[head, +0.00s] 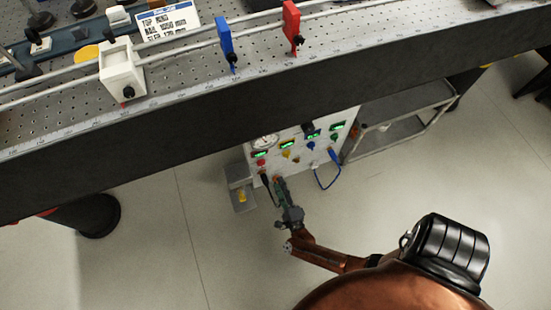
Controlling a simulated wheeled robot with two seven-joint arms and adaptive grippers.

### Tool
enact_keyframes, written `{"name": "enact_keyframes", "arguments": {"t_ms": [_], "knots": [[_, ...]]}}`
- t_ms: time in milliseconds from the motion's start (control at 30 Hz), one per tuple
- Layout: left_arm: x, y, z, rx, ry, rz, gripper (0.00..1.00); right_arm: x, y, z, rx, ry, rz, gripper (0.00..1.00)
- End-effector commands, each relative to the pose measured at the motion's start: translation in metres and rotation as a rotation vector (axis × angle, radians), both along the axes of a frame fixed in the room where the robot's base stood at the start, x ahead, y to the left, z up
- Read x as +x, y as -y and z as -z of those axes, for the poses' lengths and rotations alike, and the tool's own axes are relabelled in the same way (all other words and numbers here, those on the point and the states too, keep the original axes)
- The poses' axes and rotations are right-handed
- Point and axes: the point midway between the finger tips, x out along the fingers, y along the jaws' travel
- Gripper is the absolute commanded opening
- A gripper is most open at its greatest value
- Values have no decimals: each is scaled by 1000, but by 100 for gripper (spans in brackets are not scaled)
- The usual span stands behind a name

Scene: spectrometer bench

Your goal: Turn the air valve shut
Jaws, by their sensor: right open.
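A white control panel (318,142) stands under the front edge of the bench. I cannot tell which part is the air valve. My right gripper (279,184) is open at the lower left of the panel, close to its face and below the red and yellow knobs. It hides what lies behind its fingers, and contact cannot be made out. My left gripper is not in view.
The perforated bench (190,95) with its thick dark front edge overhangs the panel. A blue cable (325,183) loops from the panel's right side. A grey box (240,190) stands left of the panel, a grey cart (400,128) right of it. The floor in front is clear.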

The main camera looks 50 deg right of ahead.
Motion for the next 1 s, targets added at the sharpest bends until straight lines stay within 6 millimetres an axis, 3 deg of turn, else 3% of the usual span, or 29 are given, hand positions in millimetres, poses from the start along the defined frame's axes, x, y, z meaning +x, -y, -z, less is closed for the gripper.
{"name": "enact_keyframes", "arguments": {"t_ms": [133, 433, 1000], "knots": [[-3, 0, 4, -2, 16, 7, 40, 10, 6, 1, 0, -1, -1, 42], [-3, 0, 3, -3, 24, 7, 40, 12, 7, 0, 0, -1, -1, 42], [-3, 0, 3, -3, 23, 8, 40, 12, 7, 1, 0, -2, -1, 4]]}}
